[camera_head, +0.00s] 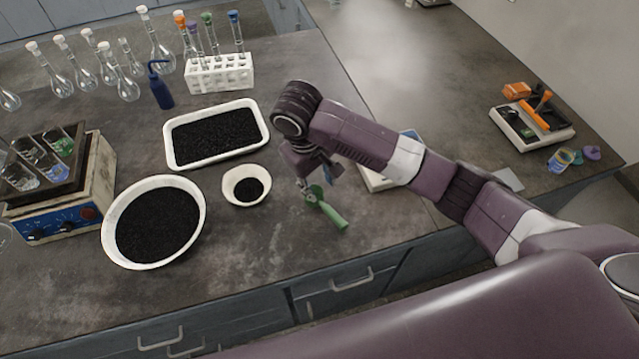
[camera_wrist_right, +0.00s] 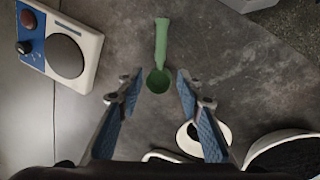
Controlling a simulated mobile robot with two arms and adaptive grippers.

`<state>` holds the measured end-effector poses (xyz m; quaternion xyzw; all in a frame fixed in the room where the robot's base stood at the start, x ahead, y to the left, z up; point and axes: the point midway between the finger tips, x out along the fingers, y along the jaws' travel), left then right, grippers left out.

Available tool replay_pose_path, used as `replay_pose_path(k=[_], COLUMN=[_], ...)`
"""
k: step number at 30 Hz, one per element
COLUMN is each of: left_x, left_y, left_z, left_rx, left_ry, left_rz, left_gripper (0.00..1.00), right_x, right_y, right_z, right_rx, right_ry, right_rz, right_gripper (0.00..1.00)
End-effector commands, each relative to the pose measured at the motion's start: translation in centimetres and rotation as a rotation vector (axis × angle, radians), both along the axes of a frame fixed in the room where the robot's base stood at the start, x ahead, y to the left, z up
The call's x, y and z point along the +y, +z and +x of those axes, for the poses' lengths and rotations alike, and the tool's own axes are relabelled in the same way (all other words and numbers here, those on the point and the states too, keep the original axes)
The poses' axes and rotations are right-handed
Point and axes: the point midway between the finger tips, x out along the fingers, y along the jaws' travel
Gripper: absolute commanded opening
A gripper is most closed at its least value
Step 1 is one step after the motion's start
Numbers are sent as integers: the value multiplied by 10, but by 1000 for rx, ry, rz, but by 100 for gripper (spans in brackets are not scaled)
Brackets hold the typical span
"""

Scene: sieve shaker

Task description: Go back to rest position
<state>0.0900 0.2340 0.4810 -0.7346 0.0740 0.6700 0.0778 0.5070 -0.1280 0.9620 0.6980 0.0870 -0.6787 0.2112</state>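My right gripper (camera_head: 316,176) hangs over the dark bench near its front edge. In the right wrist view its two blue-padded fingers (camera_wrist_right: 155,88) are spread wide with nothing between them. A green scoop (camera_head: 331,212) lies on the bench just below and in front of the gripper. In the right wrist view the scoop (camera_wrist_right: 161,50) lies beyond the fingertips, its bowl toward the gripper and its handle pointing away. It looks apart from the fingers. My left gripper is in neither view.
Left of the gripper are a small white bowl (camera_head: 231,180), a large white bowl (camera_head: 112,247) and a white tray (camera_head: 172,155), all holding black grains. A scale (camera_wrist_right: 91,62) stands right of the gripper, partly behind my arm. Flasks and a tube rack (camera_head: 220,80) stand farther back.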

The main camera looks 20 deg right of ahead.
Motion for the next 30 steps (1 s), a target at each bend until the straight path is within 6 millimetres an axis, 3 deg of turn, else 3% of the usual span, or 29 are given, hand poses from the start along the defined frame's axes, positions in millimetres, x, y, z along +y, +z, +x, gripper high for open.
replay_pose_path(k=[17, 25, 30], left_x=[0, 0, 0], left_y=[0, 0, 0], left_z=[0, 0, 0], left_rx=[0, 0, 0], left_ry=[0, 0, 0], left_rz=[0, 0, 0], left_gripper=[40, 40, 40], right_x=[6, 49, 61], right_y=[-5, -40, -52], right_z=[-6, -59, -94], right_rx=[2, -20, -67], right_ry=[11, 68, 49], right_rz=[18, 208, 324], right_gripper=[33, 33, 33])
